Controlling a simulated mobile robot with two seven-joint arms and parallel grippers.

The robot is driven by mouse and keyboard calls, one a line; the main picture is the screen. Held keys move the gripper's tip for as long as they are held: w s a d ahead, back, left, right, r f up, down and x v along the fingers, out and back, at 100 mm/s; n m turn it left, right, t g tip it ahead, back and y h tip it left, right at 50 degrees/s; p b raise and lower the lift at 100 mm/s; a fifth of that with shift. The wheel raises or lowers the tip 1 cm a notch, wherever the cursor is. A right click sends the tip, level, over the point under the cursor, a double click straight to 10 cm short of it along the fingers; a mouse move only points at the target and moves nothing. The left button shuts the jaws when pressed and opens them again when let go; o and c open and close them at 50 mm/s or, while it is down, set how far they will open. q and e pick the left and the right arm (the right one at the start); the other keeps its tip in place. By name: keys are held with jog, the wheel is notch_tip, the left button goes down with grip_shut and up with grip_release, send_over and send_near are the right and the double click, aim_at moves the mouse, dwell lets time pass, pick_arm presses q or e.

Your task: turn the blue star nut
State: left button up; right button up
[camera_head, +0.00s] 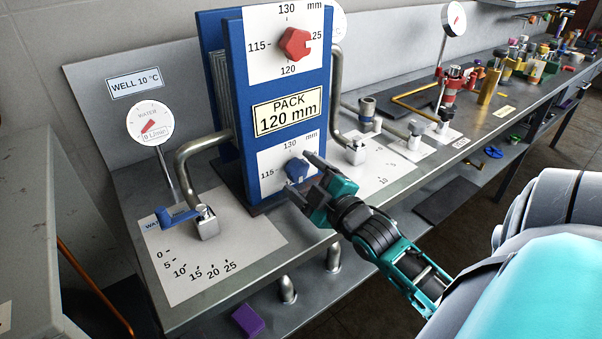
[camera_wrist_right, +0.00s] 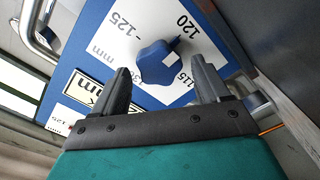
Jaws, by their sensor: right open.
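The blue star nut (camera_head: 297,170) sits on the lower white dial plate of the blue plate pack (camera_head: 239,107). In the right wrist view the nut (camera_wrist_right: 158,62) is a blue lobed knob with a pointer, on a dial with mm numbers. My right gripper (camera_head: 298,175) is open in front of the nut. In the wrist view its two fingers (camera_wrist_right: 161,82) stand apart, one to each side of the nut's near part, with gaps and no clear contact. My left gripper is not in view.
A red star nut (camera_head: 295,43) sits on the upper dial. A water gauge (camera_head: 150,123) and a blue-handled valve (camera_head: 178,216) stand left of the pack. Bent pipes (camera_head: 196,150) flank it. Tools and fittings crowd the bench's far end.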

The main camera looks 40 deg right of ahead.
jog(key=shift+w, duration=0.6)
jog(key=shift+c, duration=0.3)
jog(key=c, duration=1)
